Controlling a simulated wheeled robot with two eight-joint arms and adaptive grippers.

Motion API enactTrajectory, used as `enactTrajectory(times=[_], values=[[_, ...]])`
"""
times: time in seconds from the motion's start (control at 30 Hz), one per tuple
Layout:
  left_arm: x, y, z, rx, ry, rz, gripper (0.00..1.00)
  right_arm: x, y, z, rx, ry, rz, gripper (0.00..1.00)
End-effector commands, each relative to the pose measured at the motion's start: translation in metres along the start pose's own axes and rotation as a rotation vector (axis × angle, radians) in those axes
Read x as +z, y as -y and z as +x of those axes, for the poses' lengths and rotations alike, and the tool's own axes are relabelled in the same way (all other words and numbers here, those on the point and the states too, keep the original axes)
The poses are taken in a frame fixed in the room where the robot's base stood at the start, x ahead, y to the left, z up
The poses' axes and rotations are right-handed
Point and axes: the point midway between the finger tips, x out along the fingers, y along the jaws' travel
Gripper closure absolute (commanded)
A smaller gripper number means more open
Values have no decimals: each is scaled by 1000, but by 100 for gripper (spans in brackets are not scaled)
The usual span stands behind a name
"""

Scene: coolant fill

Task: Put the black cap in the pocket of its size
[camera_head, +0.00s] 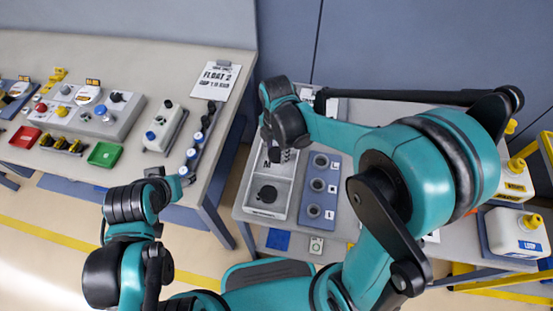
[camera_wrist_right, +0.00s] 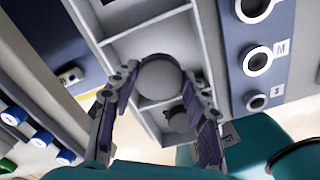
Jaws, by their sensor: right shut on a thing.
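My right gripper (camera_wrist_right: 161,88) is shut on a round, dark black cap (camera_wrist_right: 160,77), which sits between its two fingers above the grey tray (camera_wrist_right: 150,27). In the head view the right gripper (camera_head: 285,152) is over the tray's upper part and hides the held cap. A second dark cap (camera_head: 267,194) lies in a lower tray compartment and also shows in the wrist view (camera_wrist_right: 180,118). The blue pocket block (camera_head: 333,187) stands right of the tray, with three round pockets in a row. M (camera_wrist_right: 258,60) and S (camera_wrist_right: 255,100) read clearly in the wrist view. My left gripper (camera_head: 163,178) is near the left bench; its jaws are unclear.
The left bench holds a green tray (camera_head: 104,154), a red tray (camera_head: 25,137), a grey control box (camera_head: 100,118) and a row of blue-capped items (camera_head: 196,140). White jugs (camera_head: 515,232) stand at the right. A floor gap separates bench and cart.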

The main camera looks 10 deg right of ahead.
Motion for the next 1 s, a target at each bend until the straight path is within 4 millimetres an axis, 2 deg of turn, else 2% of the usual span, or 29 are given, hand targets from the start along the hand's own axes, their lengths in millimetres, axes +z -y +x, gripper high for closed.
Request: enactTrajectory(times=[0.3, 0.67, 0.7, 0.77, 1.0], values=[[11, 0, 16, 0, 0, 0, 47, 0, 0, 40, 0, 0, 1, 79], [12, 0, 17, 0, 0, 0, 47, 0, 0, 43, 0, 0, 1, 79], [12, 0, 17, 0, 0, 0, 47, 0, 0, 43, 0, 0, 1, 50], [12, 0, 16, 0, 0, 0, 47, 0, 0, 42, 0, 0, 1, 35], [11, 0, 16, 0, 0, 0, 47, 0, 0, 42, 0, 0, 1, 35]])
